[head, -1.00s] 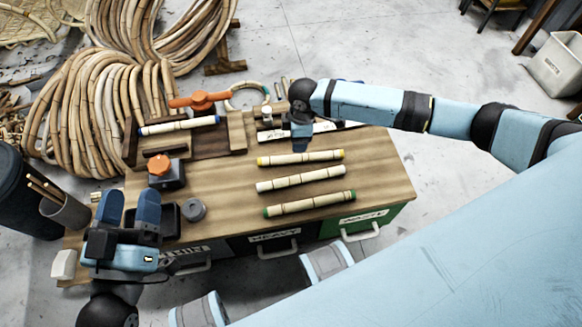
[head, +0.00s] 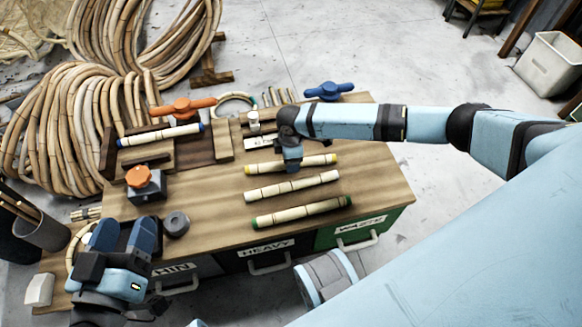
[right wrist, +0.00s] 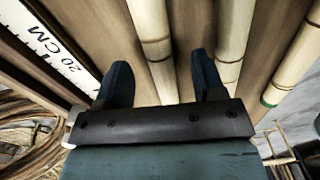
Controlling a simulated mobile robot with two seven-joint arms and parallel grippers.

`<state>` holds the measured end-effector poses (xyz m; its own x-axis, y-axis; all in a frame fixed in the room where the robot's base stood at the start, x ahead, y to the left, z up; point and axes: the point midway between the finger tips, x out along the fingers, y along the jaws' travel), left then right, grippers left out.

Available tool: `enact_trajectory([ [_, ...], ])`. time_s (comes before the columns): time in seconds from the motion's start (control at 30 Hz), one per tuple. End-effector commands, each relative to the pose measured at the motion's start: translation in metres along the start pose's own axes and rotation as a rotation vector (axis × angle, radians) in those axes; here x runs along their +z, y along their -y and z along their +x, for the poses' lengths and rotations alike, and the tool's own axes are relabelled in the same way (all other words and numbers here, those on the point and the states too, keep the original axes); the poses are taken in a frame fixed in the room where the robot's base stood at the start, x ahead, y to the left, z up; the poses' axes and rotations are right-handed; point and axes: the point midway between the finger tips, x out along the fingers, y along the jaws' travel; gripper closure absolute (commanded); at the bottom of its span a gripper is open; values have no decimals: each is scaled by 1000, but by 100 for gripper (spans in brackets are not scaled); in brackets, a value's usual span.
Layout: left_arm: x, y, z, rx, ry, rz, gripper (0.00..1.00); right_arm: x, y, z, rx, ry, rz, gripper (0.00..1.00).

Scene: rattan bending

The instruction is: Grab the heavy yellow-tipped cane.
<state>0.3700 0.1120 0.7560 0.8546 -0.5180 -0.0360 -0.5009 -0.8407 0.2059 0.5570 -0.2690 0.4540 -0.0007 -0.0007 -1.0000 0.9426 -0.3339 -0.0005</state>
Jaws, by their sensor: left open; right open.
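The yellow-tipped cane (head: 312,162) lies across the wooden bench top, the farthest of three parallel canes. My right gripper (head: 292,160) is over its middle, pointing down and hiding part of it. In the right wrist view that gripper (right wrist: 159,65) is open, with the pale cane (right wrist: 152,35) nearest the ruler showing between its fingers; its tips are out of frame there. I cannot tell whether the fingers touch it. My left gripper (head: 125,236) is open and empty over the bench's near left corner.
A plain-looking cane (head: 291,186) and a green-tipped cane (head: 300,211) lie nearer me. A ruler (right wrist: 50,45) is beyond the yellow-tipped one. A blue-tipped cane (head: 160,135) rests at an orange-handled clamp (head: 182,106). Drawers labelled HEAVY (head: 266,247) and WASTE (head: 360,224) face me.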

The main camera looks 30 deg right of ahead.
Motion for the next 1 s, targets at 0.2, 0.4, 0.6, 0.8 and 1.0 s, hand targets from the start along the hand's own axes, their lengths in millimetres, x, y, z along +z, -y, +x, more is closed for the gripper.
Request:
enact_trajectory([
  [0.2,23,3,1,8,69,-1,40,0,-1,26,1,0,0,37],
  [0.4,22,3,1,9,75,-1,40,0,-1,26,1,0,0,37],
  [0.6,22,3,1,9,74,-1,40,0,-1,26,1,-1,0,74],
  [0.8,23,3,1,9,75,-1,40,0,-1,26,1,-1,0,93],
  [1.0,22,3,1,9,75,0,40,0,-1,24,1,-1,0,93],
])
